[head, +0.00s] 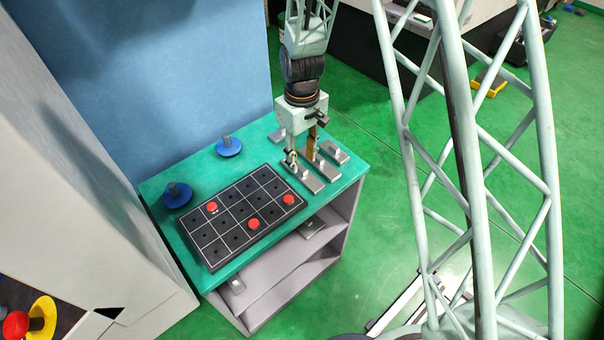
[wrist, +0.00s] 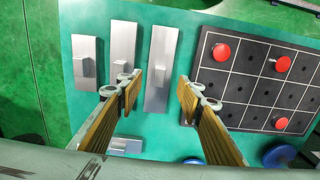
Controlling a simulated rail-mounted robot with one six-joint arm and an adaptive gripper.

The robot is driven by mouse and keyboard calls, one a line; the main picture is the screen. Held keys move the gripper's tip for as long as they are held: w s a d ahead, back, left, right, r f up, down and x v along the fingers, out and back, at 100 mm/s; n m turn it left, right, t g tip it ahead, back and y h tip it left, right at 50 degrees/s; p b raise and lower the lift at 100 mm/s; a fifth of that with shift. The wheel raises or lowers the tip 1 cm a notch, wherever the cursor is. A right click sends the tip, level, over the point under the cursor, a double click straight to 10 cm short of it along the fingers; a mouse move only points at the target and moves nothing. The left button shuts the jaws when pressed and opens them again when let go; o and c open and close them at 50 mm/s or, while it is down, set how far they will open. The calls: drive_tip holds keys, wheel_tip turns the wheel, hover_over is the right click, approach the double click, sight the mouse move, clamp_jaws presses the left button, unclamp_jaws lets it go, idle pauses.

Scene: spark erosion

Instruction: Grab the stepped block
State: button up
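Several grey metal pieces, each a flat plate with a smaller raised block, fit the name stepped block. Three lie side by side in the wrist view: the left one (wrist: 87,62), the middle one (wrist: 123,42) and the right one (wrist: 162,60). In the head view my gripper (head: 303,160) is over this group, close above the piece nearest the grid (head: 311,181). Whether it touches is unclear.
The pieces lie on a teal cabinet top (head: 160,185). A black gridded tray (head: 215,260) with three red round pieces is beside them. Two blue discs with posts (head: 229,147) stand behind the tray. A blue panel (head: 170,80) rises behind.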

sight(302, 168)
drive_tip(key=shift+f, duration=2.6)
drive_tip(key=shift+c, duration=0.7)
drive_tip(key=c, duration=0.7)
drive_tip(key=shift+r, duration=0.15)
drive_tip(key=shift+r, duration=4.9)
